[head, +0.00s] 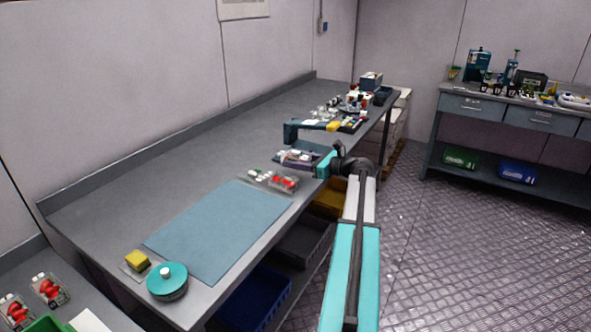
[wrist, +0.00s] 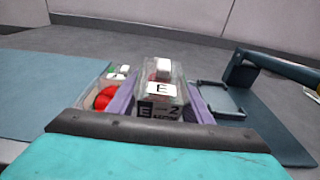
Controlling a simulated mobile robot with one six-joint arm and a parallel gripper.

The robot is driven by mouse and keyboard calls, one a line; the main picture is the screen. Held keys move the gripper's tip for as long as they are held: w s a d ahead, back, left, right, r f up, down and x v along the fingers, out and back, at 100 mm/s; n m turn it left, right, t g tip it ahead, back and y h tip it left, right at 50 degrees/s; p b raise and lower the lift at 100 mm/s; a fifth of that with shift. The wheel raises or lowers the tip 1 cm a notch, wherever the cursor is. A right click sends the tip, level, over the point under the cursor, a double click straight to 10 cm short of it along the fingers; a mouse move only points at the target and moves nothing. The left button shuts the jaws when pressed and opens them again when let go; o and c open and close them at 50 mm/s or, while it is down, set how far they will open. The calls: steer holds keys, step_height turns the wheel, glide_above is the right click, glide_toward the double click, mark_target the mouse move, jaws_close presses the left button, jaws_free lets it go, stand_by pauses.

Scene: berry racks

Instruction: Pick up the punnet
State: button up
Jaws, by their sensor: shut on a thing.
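The punnet (wrist: 160,72) is a clear box with a white block on top and white labels marked E. It stands between the two purple fingers of my gripper (wrist: 157,95) in the wrist view. The fingers are shut on its sides. In the head view my gripper (head: 309,163) is over the right edge of the long grey bench, and the punnet there is small and partly hidden. I cannot tell whether its base touches the bench. Another punnet with red berries (wrist: 105,98) is just left of the fingers.
A blue mat (head: 220,232) lies on the bench (head: 215,135). A dark stand (head: 291,131) is just beyond my gripper, with a shallow dark tray (wrist: 222,103) beside it. A teal round device (head: 167,282) is at the near end. Crates (head: 303,245) are below.

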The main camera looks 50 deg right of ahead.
mark_target(296, 152)
steer(key=shift+r, duration=2.7)
steer(key=shift+s, duration=0.1)
